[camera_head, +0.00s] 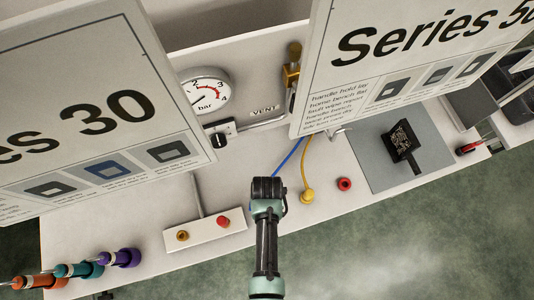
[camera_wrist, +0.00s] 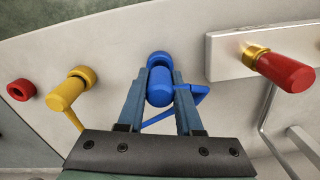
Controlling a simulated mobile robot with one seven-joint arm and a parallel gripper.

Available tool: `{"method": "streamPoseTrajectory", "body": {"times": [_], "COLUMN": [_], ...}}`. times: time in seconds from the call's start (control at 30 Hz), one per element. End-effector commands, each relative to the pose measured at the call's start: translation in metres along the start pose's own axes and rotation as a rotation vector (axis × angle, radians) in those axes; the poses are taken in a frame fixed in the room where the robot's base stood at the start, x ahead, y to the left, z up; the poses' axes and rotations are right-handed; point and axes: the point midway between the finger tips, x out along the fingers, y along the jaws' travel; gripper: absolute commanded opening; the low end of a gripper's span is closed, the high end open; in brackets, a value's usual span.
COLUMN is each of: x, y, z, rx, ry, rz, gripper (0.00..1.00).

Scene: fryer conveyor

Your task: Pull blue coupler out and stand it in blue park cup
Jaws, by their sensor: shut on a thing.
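The blue coupler (camera_wrist: 160,92) is between the two fingers of my gripper (camera_wrist: 162,80) in the wrist view, and the gripper is shut on it. The blue park cup (camera_wrist: 158,59) shows as a ring at the coupler's far end. The coupler lines up with the cup and appears to be in or right at its mouth; I cannot tell how deep it sits. A blue hose (camera_wrist: 199,92) leaves the coupler to the right. In the head view the blue hose (camera_head: 289,157) runs behind my wrist, which hides the coupler and cup.
A yellow coupler (camera_wrist: 66,93) stands in its yellow cup, left in the wrist view. The red cup (camera_head: 344,184) is empty. A white block (camera_head: 205,232) carries a bare brass port (camera_head: 182,236) and a red coupler (camera_head: 223,221). Two large signs (camera_head: 90,110) overhang the bench.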

Motion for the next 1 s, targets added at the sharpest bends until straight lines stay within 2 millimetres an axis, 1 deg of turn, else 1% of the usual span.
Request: {"method": "streamPoseTrajectory", "body": {"times": [0.57, 0.77, 0.8, 0.87, 0.9, 1.0], "x": [0.012, 0.011, 0.011, 0.011, 0.012, 0.012], "y": [0.000, 0.000, 0.000, 0.000, 0.000, 0.000], "z": [0.000, 0.000, 0.000, 0.000, 0.000, 0.000], "rx": [0.000, 0.000, 0.000, 0.000, 0.000, 0.000], "ry": [0.001, 0.001, 0.001, 0.001, 0.001, 0.001], "rz": [0.000, 0.000, 0.000, 0.000, 0.000, 0.000], "gripper": [0.00, 0.00, 0.36, 0.47, 0.54, 0.69]}}
